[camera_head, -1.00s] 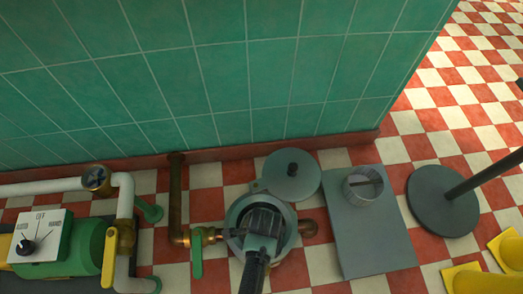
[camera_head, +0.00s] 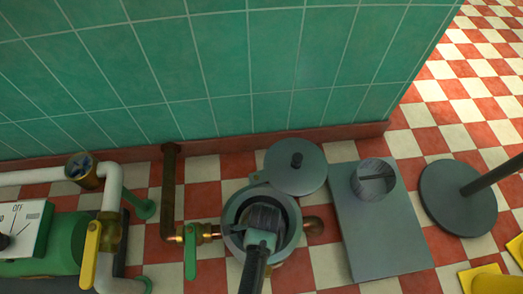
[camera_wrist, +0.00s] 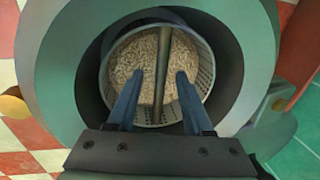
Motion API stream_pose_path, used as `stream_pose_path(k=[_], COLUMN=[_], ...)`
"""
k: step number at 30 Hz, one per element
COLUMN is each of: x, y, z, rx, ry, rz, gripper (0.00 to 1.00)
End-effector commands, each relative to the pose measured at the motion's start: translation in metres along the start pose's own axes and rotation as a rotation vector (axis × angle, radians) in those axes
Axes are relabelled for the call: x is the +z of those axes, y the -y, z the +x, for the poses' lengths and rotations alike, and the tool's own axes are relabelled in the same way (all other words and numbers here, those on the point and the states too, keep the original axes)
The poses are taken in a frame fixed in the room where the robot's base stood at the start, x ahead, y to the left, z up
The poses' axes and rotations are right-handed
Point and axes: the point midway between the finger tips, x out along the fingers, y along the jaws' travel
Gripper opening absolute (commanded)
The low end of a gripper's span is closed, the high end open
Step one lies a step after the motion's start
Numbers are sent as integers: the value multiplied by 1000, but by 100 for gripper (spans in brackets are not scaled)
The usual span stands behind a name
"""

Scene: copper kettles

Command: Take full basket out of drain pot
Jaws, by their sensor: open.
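The drain pot (camera_head: 231,239) is a round grey-green pot on the floor, open at the top. In the wrist view its wide rim (camera_wrist: 62,62) surrounds the perforated metal basket (camera_wrist: 203,62), which sits inside and is full of pale, grainy matter (camera_wrist: 143,62). A bar (camera_wrist: 166,62) crosses the basket's top. My gripper (camera_wrist: 159,80) is open over the basket, with one finger on each side of the bar and gaps visible. In the head view my gripper (camera_head: 264,222) reaches into the pot's mouth and hides the basket.
The round lid (camera_head: 290,179) lies behind the pot. A second basket (camera_head: 372,188) with a crossbar stands on a grey plate (camera_head: 385,245) to the right. Beyond is a round base with a pole (camera_head: 455,205). Pipes with a green-handled valve (camera_head: 191,255) adjoin the pot's left. A tiled wall is behind.

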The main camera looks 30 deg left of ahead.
Motion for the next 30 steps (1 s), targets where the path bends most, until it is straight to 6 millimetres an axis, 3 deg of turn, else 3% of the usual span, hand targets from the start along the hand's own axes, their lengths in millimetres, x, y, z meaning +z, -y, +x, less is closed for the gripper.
stream_pose_path(k=[8,15,17,30], x=[0,0,0,0], y=[0,0,0,0], z=[2,3,3,3], rx=[-1,0,0,0], ry=[0,0,0,0], rz=[0,0,0,0], gripper=[51,8,0,0])
